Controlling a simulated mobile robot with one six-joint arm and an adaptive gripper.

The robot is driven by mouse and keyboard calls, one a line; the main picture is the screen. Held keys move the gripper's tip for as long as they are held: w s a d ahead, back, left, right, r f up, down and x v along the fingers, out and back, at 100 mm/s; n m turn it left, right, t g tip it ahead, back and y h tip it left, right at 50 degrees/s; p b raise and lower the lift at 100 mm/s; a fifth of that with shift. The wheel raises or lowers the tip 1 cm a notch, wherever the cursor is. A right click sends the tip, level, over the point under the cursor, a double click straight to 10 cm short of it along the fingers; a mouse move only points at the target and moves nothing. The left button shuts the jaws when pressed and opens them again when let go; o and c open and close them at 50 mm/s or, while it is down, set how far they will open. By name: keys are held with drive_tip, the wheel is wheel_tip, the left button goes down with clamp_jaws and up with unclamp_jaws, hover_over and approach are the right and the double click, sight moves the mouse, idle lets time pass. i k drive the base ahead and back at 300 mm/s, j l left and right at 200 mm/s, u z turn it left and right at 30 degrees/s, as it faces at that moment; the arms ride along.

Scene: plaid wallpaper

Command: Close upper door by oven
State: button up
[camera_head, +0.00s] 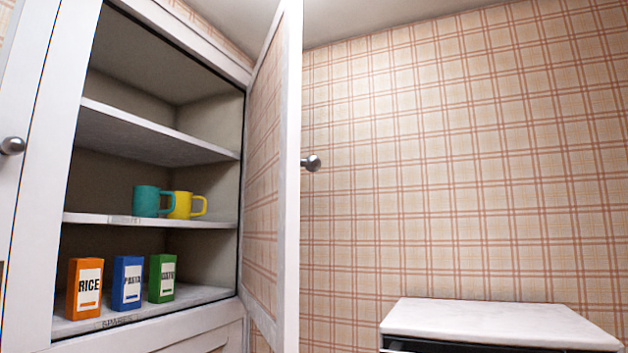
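The upper cupboard door (292,180) stands wide open, swung out toward me and seen almost edge-on. Its inner face has a plaid panel (264,170) in a white frame. A round grey knob (311,163) sticks out from its right side, on the outer face. The open cupboard (160,231) is to the left of the door, with its shelves showing. My gripper is not in view.
A teal mug (147,201) and a yellow mug (184,205) stand on the middle shelf. Rice (84,288), pasta (127,283) and green (161,277) boxes stand below. Another door's knob (12,146) is at far left. A white-topped unit (490,322) stands lower right.

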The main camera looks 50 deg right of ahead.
sight(268, 285)
drive_tip(key=k+l, duration=0.2)
drive_tip(key=l, duration=0.15)
drive_tip(key=k+l, duration=0.2)
drive_tip(key=l, duration=0.2)
drive_tip(key=k+l, duration=0.2)
drive_tip(key=l, duration=0.15)
drive_tip(key=k+l, duration=0.45)
drive_tip(key=l, duration=0.3)
drive_tip(key=k+l, duration=0.2)
drive_tip(key=l, duration=0.15)
drive_tip(key=i+j+z, duration=0.15)
drive_tip(key=i+j, duration=0.45)
